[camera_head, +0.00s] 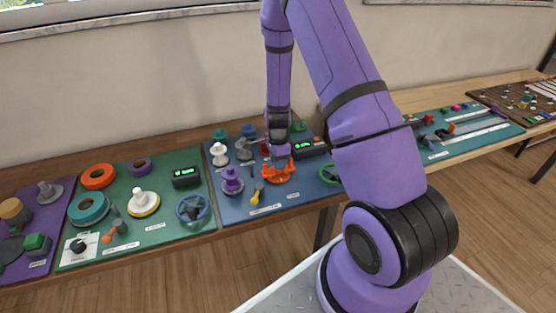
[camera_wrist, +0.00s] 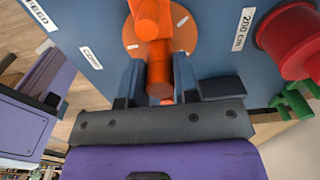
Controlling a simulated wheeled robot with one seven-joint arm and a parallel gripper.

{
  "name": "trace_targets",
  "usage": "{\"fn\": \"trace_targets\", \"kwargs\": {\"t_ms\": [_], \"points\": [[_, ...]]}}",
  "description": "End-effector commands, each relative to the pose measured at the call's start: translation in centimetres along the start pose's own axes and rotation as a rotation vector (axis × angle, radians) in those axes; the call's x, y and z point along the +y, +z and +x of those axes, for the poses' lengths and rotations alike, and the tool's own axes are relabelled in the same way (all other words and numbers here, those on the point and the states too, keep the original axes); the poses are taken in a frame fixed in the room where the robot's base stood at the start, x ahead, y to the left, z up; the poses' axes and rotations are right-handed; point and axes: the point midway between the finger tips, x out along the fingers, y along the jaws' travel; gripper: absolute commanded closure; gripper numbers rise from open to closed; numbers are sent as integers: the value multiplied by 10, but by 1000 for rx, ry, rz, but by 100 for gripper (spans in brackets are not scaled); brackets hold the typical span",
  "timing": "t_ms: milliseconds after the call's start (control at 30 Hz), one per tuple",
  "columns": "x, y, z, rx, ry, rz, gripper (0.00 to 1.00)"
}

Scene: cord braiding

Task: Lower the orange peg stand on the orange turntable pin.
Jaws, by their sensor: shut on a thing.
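The orange peg stand (camera_wrist: 155,55) is between the two dark fingers of my gripper (camera_wrist: 157,82) in the wrist view, and the fingers are shut on it. Behind it lies a flat orange disc, the turntable (camera_wrist: 185,37), with small white marks. The stand overlaps the disc in this view, and the pin is hidden. I cannot tell whether stand and disc touch. In the head view, orange parts (camera_head: 278,176) show right below my gripper (camera_head: 280,158) on the blue mat; stand and turntable are hard to separate there.
A purple spool (camera_head: 231,182) and a yellow-handled tool (camera_head: 256,196) are left of the orange parts on the blue mat (camera_head: 240,208). A green-lit display (camera_head: 305,146) stands to the right. In the wrist view, a red spool (camera_wrist: 296,38) and a green part (camera_wrist: 292,101) are at the right.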

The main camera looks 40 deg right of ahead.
Motion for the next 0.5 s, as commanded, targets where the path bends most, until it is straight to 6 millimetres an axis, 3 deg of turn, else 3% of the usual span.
{"fn": "trace_targets", "kwargs": {"t_ms": [167,200,300,500], "points": [[0,0,5,0,0,0,94],[0,0,5,0,0,0,67],[0,0,5,0,0,0,44],[0,0,5,0,0,0,41]]}}
